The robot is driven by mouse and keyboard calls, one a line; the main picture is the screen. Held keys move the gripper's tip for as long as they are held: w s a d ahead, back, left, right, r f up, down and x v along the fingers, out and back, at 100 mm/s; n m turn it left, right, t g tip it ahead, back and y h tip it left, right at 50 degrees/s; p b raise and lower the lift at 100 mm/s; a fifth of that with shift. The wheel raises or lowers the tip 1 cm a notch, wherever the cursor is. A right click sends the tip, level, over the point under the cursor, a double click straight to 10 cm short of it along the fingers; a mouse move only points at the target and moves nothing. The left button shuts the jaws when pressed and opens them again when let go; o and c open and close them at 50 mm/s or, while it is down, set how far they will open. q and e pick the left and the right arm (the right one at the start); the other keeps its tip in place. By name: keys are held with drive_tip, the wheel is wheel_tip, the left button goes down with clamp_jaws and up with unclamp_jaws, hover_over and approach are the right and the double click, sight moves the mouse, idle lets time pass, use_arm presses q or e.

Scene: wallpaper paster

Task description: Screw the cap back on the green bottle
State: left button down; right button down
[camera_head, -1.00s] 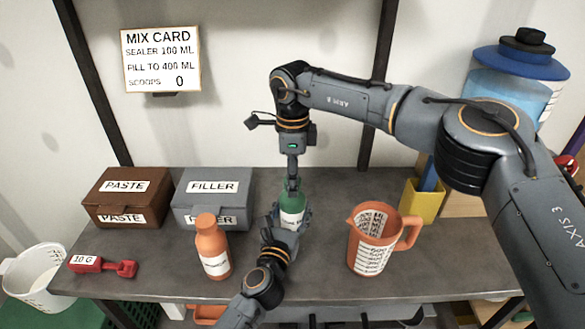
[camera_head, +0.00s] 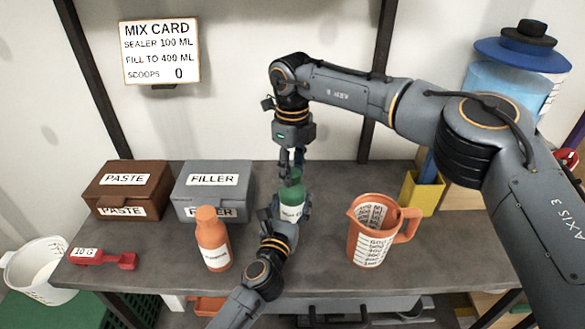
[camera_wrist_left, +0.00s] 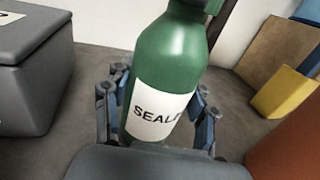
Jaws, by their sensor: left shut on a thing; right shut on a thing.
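The green bottle (camera_head: 292,197) with a white label stands upright on the bench in the head view. In the left wrist view the bottle (camera_wrist_left: 165,60) fills the middle, its label partly reading "SEAL". My left gripper (camera_head: 278,210) is shut around the bottle's lower body; its fingers (camera_wrist_left: 155,108) show on both sides of it. My right gripper (camera_head: 292,168) points straight down at the bottle's top and is shut on the cap there. The cap is mostly hidden by the fingers, and I cannot tell how far it sits on the neck.
An orange bottle (camera_head: 212,240) stands left of my left gripper, and an orange measuring jug (camera_head: 372,240) stands to the right. Behind are the brown paste box (camera_head: 127,188) and grey filler box (camera_head: 213,190). A red scoop (camera_head: 103,258) lies at the left edge.

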drive_tip(key=m, duration=0.5)
drive_tip(key=c, duration=0.8)
unclamp_jaws()
wheel_tip(320, 180, up, 12)
use_arm(q)
drive_tip(key=shift+c, duration=1.8)
unclamp_jaws()
